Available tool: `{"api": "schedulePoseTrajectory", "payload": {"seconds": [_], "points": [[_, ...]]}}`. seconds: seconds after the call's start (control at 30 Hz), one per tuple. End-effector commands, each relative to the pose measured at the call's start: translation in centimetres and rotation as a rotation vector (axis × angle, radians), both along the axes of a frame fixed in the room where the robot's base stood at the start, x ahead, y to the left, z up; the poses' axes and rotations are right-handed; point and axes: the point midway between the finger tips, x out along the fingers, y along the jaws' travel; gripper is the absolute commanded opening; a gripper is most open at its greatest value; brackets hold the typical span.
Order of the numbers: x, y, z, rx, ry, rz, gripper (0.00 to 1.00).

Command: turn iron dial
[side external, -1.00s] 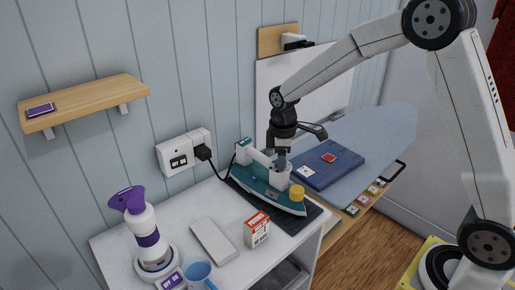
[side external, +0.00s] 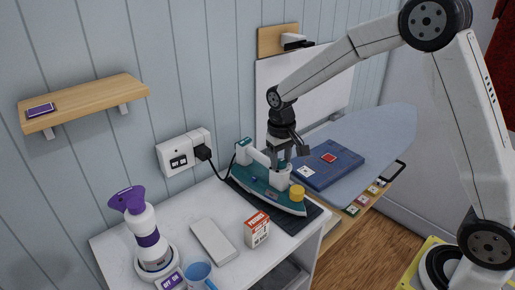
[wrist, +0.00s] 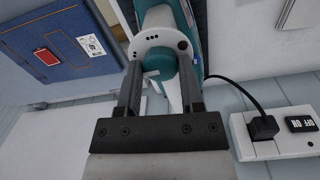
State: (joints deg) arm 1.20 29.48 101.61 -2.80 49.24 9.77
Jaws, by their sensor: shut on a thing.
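The teal and white iron (side external: 258,183) rests on a dark mat (side external: 300,219) on the white cabinet top. Its round teal dial (wrist: 161,66) sits by a white collar with black dots in the wrist view. My gripper (wrist: 160,82) points down at the iron and is shut on the dial, one dark finger on each side. In the side view my gripper (side external: 281,160) is above the iron's white front post, and the dial is hidden there. A yellow cap (side external: 297,193) is at the iron's front.
An ironing board (side external: 385,135) with a folded blue cloth (side external: 335,170) stands to the right. A wall socket (side external: 180,154) holds the iron's plug and cord.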

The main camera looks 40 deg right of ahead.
Motion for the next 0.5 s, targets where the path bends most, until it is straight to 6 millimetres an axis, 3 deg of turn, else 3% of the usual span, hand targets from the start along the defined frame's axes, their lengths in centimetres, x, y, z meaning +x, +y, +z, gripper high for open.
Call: {"api": "schedulePoseTrajectory", "payload": {"seconds": [0.5], "points": [[0.08, 0.01, 0.06, 0.000, 0.000, -0.492, 0.00]]}}
